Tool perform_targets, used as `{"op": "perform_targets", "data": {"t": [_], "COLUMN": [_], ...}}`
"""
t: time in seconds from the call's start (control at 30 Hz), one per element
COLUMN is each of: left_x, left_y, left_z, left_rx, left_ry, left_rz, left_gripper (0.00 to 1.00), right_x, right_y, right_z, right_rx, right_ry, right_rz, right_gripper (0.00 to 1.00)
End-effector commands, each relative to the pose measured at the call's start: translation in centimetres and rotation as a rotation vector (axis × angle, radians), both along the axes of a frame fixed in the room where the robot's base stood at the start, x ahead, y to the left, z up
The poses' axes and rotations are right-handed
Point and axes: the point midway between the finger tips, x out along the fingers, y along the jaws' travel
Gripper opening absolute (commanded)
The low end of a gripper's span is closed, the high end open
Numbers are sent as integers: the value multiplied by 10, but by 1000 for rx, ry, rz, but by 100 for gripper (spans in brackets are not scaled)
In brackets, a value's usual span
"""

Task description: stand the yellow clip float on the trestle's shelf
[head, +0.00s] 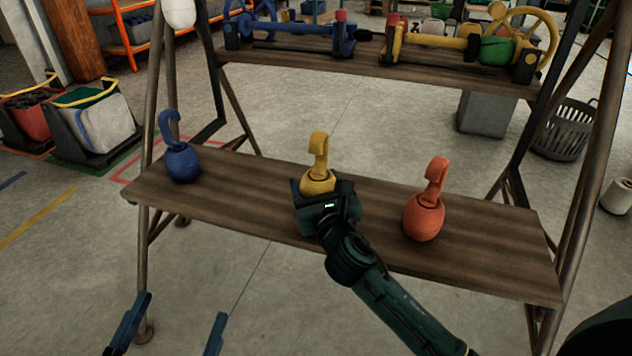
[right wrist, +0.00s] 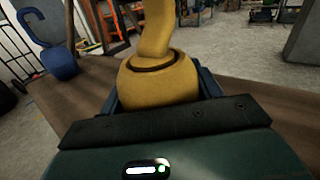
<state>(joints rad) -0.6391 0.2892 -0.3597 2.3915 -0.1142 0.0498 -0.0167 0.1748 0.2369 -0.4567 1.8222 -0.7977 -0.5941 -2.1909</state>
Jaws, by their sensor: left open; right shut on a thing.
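The yellow clip float (head: 318,146) stands upright with its hook up, at the middle of the trestle's wooden shelf (head: 250,205). My right gripper (head: 318,190) is shut around its round body, and the float fills the space between the fingers in the right wrist view (right wrist: 158,82). Its underside is hidden, so I cannot tell if it touches the shelf. A blue clip float (head: 182,163) stands on the shelf's left end, and an orange one (head: 424,215) stands right of the yellow one. My left gripper (head: 170,335) is open and empty, low in front of the shelf.
An upper board (head: 370,68) behind holds blue and yellow tools with handwheels. Metal trestle legs (head: 577,200) rise at both ends. Bare shelf lies between the floats. Bins (head: 85,125) and a grey basket (head: 567,130) stand on the floor behind.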

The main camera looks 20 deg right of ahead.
Motion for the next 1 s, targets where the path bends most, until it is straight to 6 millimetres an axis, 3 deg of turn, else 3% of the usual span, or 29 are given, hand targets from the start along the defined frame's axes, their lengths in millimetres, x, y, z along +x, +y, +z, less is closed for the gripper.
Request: {"op": "perform_targets", "data": {"t": [0.13, 0.17, 0.4, 0.67, 0.8, 1.0], "left_x": [0, 0, 0, 0, 0, 1], "left_y": [0, 0, 0, -1, 0, 2], "left_z": [1, 1, 2, 4, 9, 13], "left_rx": [-3, -3, -4, -3, 5, 36], "left_ry": [0, 0, -4, -6, -12, -18], "left_rz": [-1, -1, -2, -2, 0, 8], "left_gripper": [85, 85, 85, 85, 85, 85], "right_x": [0, 0, 0, 0, 0, -42], "right_y": [0, 0, 0, 0, 0, 0], "right_z": [-2, -2, -2, 0, 14, 12], "right_rx": [-1, -1, -1, 0, 2, -1], "right_ry": [-1, 0, 0, 0, -2, 4], "right_rz": [1, 1, 0, 0, -1, 2], "right_gripper": [40, 65, 85, 85, 85, 85]}}
